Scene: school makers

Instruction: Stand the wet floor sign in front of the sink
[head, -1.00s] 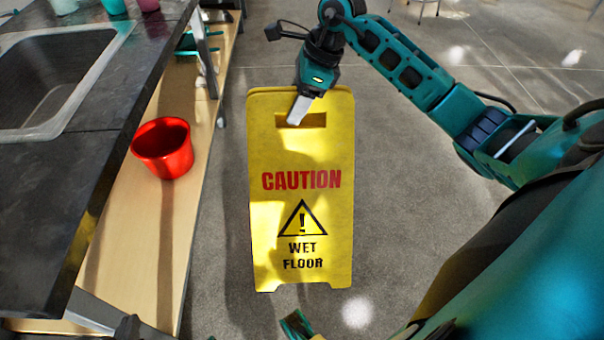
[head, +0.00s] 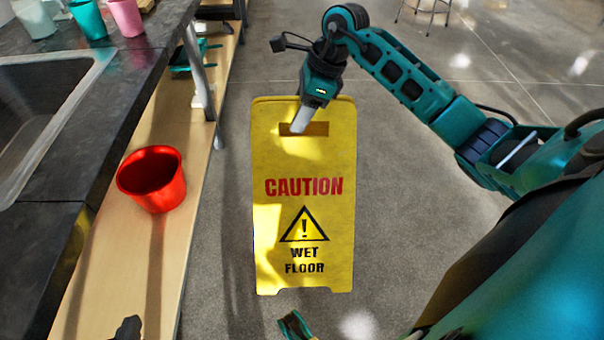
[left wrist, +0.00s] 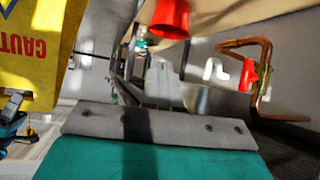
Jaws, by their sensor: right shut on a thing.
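The yellow wet floor sign (head: 335,225) hangs upright and looks folded in the head view, its "CAUTION WET FLOOR" face toward me. My right gripper (head: 298,127) is shut on it at the handle slot. I cannot tell whether its feet touch the floor. The sink (head: 35,110) is set in the dark counter at the left, and the sign is to the right of that counter. The sign's lettered face also shows at the left edge of the left wrist view (left wrist: 30,75). Only the mount of my left gripper (left wrist: 150,125) shows clearly there; its fingers cannot be made out.
A red bucket (head: 152,185) stands on the wooden lower shelf (head: 135,265) beneath the counter (head: 130,80). Several cups stand on the counter's far end. A metal table leg (head: 196,75) rises beside the shelf. Grey floor (head: 420,190) is open right of the sign. A stool (head: 425,10) is far back.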

